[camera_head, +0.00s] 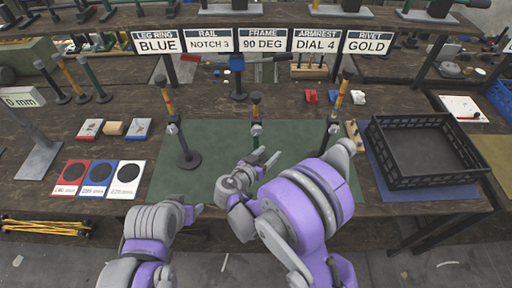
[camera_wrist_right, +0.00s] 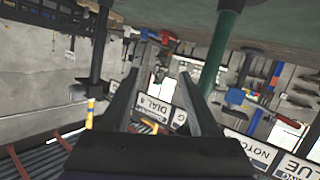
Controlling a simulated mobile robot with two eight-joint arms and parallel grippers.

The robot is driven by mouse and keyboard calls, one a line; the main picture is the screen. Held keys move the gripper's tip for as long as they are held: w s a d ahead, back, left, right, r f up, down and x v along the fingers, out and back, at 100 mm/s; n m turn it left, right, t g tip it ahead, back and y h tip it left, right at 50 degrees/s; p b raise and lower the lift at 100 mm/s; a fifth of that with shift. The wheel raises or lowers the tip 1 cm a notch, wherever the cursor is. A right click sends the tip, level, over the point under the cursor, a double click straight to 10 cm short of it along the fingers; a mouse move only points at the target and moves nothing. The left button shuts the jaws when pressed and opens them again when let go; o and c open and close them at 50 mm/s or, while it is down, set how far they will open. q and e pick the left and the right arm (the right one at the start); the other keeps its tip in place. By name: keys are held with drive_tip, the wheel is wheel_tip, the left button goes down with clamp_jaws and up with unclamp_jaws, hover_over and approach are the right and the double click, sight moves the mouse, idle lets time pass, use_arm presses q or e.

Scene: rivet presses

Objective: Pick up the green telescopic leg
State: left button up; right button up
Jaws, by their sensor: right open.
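A leg with a green lower tube (camera_head: 256,142) and a yellow upper part stands upright on the green mat, partly hidden behind my right gripper. The green tube also shows in the right wrist view (camera_wrist_right: 219,50), just right of the right-hand finger and outside the finger gap. My right gripper (camera_head: 268,157) is open and empty close to it; its two spread fingers show in the wrist view (camera_wrist_right: 159,74). Another green leg (camera_head: 94,78) stands at the back left. My left gripper (camera_head: 198,208) is near the mat's front left; its jaws are unclear.
Two other yellow-topped legs stand on the mat, a left one (camera_head: 186,146) and a right one (camera_head: 334,125). A black crate (camera_head: 425,180) sits at the right. Colour cards (camera_head: 97,180) lie at the left. A shelf with signs (camera_head: 262,41) spans the back.

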sight(256, 141)
drive_tip(key=s+a+t, duration=0.1)
drive_tip(key=a+t, duration=0.3)
drive_tip(key=a, duration=0.4)
drive_tip(key=shift+m, duration=0.3)
drive_tip(key=x, duration=0.5)
drive_tip(key=shift+w+d+f, duration=0.15)
drive_tip(key=shift+w+d, duration=0.05)
drive_tip(key=shift+d, duration=0.25)
drive_tip(key=x, duration=0.6)
drive_tip(key=shift+w+a, duration=0.1)
drive_tip(key=shift+c, duration=0.3)
clamp_jaws()
